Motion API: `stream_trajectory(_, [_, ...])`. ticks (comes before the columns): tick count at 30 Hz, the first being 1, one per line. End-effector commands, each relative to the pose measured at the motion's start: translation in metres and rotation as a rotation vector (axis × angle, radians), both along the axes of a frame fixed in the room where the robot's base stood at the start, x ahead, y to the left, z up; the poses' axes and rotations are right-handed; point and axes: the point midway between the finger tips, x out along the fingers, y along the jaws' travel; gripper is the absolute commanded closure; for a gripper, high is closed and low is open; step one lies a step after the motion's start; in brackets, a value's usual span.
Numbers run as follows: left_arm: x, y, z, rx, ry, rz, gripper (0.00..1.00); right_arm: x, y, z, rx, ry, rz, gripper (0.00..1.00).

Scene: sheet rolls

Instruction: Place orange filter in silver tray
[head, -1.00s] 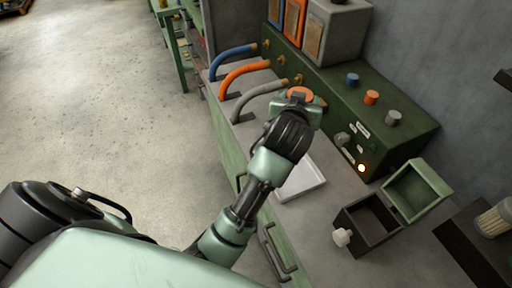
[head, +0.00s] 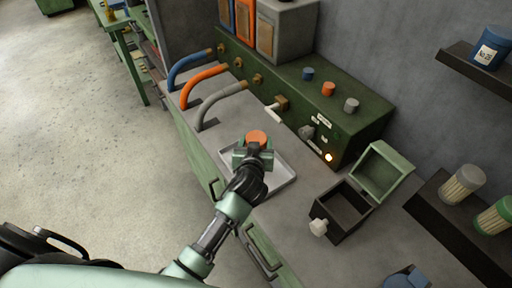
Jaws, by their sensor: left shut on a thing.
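The orange filter (head: 257,137) shows its round orange top at my left gripper (head: 254,152). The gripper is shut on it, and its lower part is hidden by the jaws. The silver tray (head: 283,185) is a shallow, light square tray on the grey bench top. The gripper and filter are over the tray's far left part, and my wrist hides some of the tray. I cannot tell whether the filter touches the tray floor. My right gripper is not in view.
A green machine (head: 330,105) with knobs and hoses, including an orange hose (head: 205,72), stands behind the tray. An open dark box (head: 342,208) with a green lid is to the right. Capped filters (head: 462,185) stand on a dark shelf at far right.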

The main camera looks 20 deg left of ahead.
Motion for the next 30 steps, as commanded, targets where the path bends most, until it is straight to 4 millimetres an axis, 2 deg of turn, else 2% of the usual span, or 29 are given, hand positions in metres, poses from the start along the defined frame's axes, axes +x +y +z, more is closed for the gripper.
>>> stream_trajectory(3, [0.000, 0.000, -0.019, 0.004, 0.003, 0.000, 0.94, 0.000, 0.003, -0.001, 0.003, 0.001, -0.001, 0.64])
stream_trajectory(6, [0.000, 0.000, -0.028, 0.002, 0.000, -0.001, 0.94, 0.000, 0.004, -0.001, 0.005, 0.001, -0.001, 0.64])
stream_trajectory(18, [0.000, 0.000, -0.034, 0.000, 0.000, 0.001, 0.94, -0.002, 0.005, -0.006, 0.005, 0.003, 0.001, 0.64])
stream_trajectory(19, [0.000, 0.000, -0.034, 0.001, 0.002, 0.001, 0.33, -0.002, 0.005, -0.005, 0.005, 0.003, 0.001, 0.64])
stream_trajectory(21, [0.000, 0.000, -0.033, 0.001, 0.002, 0.001, 0.17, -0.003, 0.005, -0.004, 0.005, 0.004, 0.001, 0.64])
stream_trajectory(30, [0.000, 0.000, -0.032, 0.001, 0.002, 0.001, 0.17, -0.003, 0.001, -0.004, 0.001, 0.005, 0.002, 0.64])
